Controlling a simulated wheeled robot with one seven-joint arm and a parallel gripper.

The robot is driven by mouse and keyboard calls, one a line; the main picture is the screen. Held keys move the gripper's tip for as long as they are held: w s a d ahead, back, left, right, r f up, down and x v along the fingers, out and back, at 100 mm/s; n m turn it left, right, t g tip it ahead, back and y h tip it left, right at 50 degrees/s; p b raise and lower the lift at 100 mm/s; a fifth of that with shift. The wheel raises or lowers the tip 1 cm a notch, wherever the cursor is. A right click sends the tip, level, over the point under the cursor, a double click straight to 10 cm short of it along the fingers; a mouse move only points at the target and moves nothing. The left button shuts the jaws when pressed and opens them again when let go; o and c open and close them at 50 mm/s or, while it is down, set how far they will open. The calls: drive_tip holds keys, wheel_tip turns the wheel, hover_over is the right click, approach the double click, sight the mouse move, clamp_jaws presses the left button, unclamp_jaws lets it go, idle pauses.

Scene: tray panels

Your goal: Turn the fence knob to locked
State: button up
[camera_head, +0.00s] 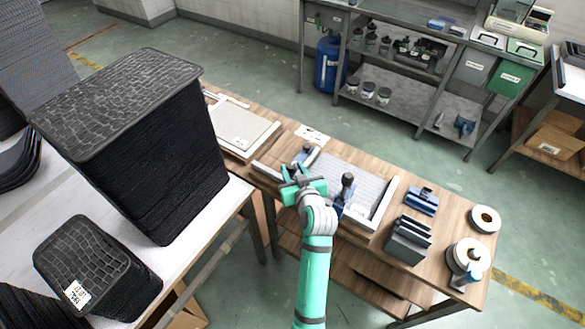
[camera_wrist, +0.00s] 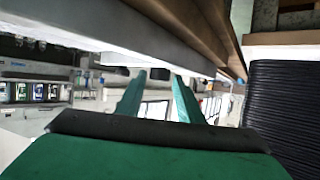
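The work fixture with a pale grid panel (camera_head: 362,184) and light side walls lies on the wooden bench in the head view. A black upright knob (camera_head: 347,181) stands on a blue part at the fixture's near side. A second dark and blue part (camera_head: 304,152) sits at its left end. I cannot tell which is the fence knob or how it is turned. My gripper (camera_head: 291,173) is over the fixture's left end, close to the second part. In the wrist view my gripper (camera_wrist: 158,78) has its two green fingers apart, with nothing seen between them. Contact cannot be made out.
A tall stack of black textured panels (camera_head: 165,150) stands on the white table at left. A pale flat tray (camera_head: 238,128) lies left of the fixture. A grey slotted holder (camera_head: 407,243), a blue tool (camera_head: 421,201) and tape rolls (camera_head: 485,219) lie to the right.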

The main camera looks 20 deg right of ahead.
drive_tip(key=shift+w+d+f, duration=0.1)
drive_tip(key=shift+w+f, duration=0.05)
drive_tip(key=shift+w, duration=0.25)
drive_tip(key=c, duration=0.8)
drive_tip(key=shift+m+h, duration=0.4)
drive_tip(key=o, duration=0.8)
drive_tip(key=v, duration=1.1)
drive_tip(key=shift+f, duration=0.1)
